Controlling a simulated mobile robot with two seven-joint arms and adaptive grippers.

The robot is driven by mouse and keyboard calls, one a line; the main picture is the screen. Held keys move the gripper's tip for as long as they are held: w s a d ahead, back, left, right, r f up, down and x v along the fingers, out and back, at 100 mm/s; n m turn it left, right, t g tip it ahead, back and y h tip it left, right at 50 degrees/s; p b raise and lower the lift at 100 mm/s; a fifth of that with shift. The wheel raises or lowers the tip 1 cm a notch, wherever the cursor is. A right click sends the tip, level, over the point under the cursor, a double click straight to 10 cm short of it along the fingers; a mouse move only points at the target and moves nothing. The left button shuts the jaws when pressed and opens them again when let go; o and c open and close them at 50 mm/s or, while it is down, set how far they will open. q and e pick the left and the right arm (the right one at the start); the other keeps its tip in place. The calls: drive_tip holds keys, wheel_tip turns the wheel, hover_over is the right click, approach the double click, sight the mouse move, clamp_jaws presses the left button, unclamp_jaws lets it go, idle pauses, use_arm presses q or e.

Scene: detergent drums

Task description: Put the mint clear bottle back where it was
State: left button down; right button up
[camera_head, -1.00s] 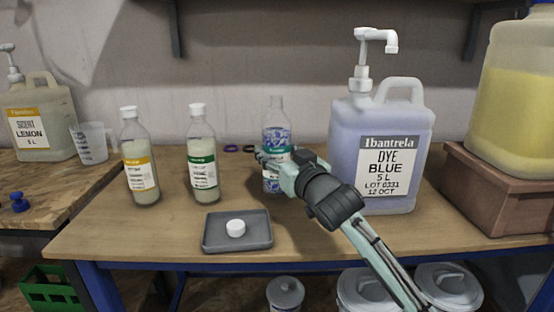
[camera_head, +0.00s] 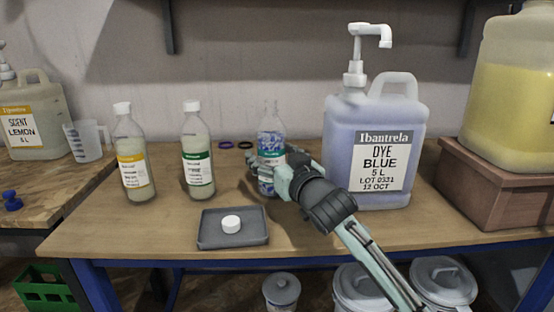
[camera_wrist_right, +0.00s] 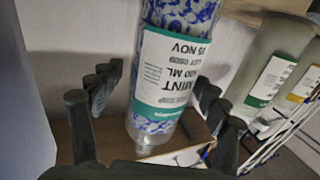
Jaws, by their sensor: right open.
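The mint bottle (camera_head: 271,146) is clear with a blue and white pattern and a green-and-white label. It appears to stand upright on the bench, right of two capped bottles, and no cap shows on its neck. In the right wrist view the mint bottle (camera_wrist_right: 165,80) is between the spread fingers, with gaps at its sides. My right gripper (camera_head: 270,170) is open around its lower part, partly hiding it; it also shows in the right wrist view (camera_wrist_right: 155,105). My left gripper is not in view.
A white cap (camera_head: 231,223) lies on a grey tray (camera_head: 213,240) in front. A yellow-label bottle (camera_head: 135,165) and a green-label bottle (camera_head: 197,155) stand left. The blue dye jug (camera_head: 340,130) stands close at right. Two small rings (camera_head: 235,145) lie behind.

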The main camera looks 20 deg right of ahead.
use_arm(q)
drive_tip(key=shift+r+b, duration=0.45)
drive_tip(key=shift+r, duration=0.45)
use_arm(e)
drive_tip(key=s+d, duration=0.1)
drive_tip(key=s, duration=1.1)
